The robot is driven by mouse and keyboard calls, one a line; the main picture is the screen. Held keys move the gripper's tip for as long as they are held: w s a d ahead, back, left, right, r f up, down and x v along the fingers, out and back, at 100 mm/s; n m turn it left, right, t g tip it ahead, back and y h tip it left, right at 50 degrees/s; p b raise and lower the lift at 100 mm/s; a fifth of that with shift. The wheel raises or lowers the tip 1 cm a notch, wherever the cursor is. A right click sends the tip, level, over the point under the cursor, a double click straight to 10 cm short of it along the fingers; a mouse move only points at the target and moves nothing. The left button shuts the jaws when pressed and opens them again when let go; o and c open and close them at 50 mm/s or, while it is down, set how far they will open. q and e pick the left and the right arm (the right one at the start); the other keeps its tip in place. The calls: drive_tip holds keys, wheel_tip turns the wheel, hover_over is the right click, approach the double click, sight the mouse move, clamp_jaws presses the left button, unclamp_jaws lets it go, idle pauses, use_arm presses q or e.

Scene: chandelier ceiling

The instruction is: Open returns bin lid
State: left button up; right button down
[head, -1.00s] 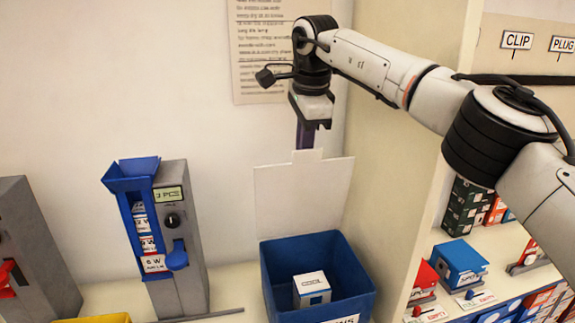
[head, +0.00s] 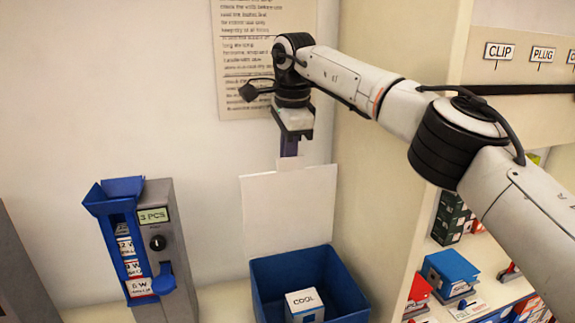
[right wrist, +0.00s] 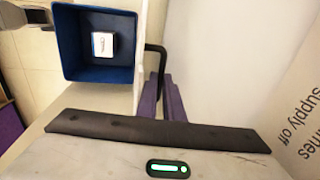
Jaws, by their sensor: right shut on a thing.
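The returns bin (head: 345,280) is an open-topped blue box at the lower middle of the head view. Its white lid (head: 290,210) stands upright at the back of the bin, leaving the opening uncovered. A white box marked COOL (head: 304,306) sits inside the bin. My left gripper is not in view.
A grey dispenser with a blue chute (head: 170,240) stands left of the bin. A printed notice (head: 235,70) hangs on the wall behind my right gripper. A cream partition (head: 385,200) rises right of the bin, with stocked shelves (head: 470,240) beyond it.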

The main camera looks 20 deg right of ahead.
drive_tip(key=c, duration=1.9)
unclamp_jaws()
drive_tip(key=shift+w+d+f, duration=0.1)
drive_tip(key=shift+w+f, duration=0.5)
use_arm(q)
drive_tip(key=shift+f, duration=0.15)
use_arm(e)
drive_tip(key=shift+r, duration=0.1)
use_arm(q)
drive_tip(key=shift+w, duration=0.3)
use_arm(e)
wheel_tip(320, 180, up, 12)
drive_tip(key=s, duration=0.2)
drive_tip(key=shift+s+a+f, duration=0.2)
drive_tip(key=shift+s+f, duration=0.05)
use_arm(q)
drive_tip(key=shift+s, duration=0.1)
use_arm(e)
drive_tip(key=shift+f, duration=0.1)
